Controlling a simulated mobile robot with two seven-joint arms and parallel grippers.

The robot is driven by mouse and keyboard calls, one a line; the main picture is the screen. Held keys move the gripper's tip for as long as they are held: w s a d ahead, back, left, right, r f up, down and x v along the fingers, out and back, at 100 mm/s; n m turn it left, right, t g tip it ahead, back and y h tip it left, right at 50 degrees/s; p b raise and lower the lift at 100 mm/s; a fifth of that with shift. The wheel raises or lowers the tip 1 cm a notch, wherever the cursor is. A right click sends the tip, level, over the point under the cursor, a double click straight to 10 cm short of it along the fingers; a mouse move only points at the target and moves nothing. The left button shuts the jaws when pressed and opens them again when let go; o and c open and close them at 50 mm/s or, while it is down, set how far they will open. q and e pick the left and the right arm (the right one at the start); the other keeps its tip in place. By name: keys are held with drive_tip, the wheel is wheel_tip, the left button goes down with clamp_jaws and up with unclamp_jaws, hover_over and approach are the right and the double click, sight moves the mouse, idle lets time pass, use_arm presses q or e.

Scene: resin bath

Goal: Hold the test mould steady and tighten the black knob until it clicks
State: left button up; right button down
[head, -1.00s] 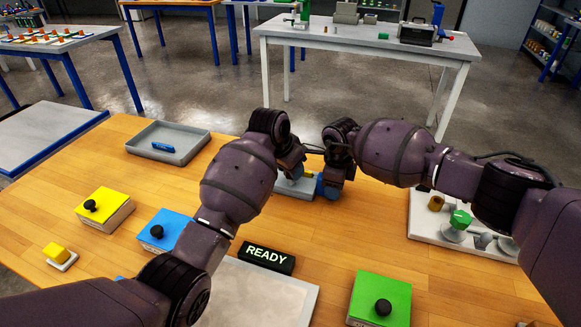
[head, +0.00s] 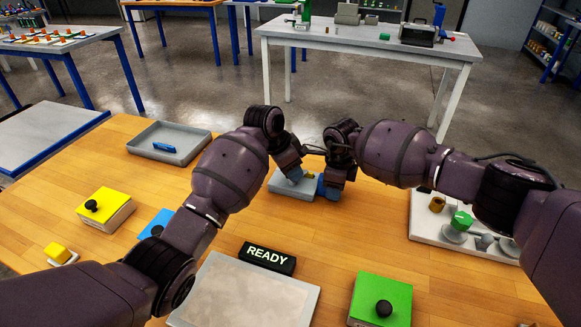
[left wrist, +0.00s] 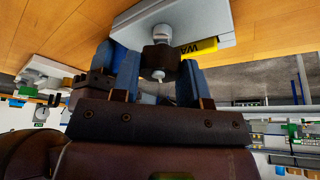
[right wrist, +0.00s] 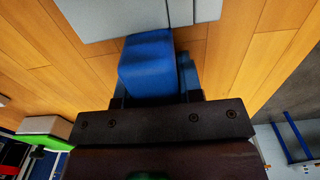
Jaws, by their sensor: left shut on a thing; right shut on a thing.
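The test mould (head: 290,190) is a grey flat block on the wooden table, partly hidden by my grippers. It also shows in the left wrist view (left wrist: 215,22), with a yellow label, and in the right wrist view (right wrist: 120,14). My left gripper (head: 296,174) is shut on the black knob (left wrist: 158,60), its blue fingers on both sides. A pale stud runs through the knob. My right gripper (head: 328,187) is shut on a blue block (right wrist: 147,66) at the mould's right side; the block appears to touch the mould.
A grey tray (head: 190,133) with a blue item stands left. Yellow (head: 105,205), blue (head: 158,222) and green (head: 382,296) boxes, a pale plate (head: 245,300) and a READY sign (head: 267,257) lie nearer. A white fixture board (head: 425,228) is right.

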use_arm(q)
drive_tip(key=o, duration=0.9)
drive_tip(key=shift+o, duration=0.2)
drive_tip(key=v, duration=1.2)
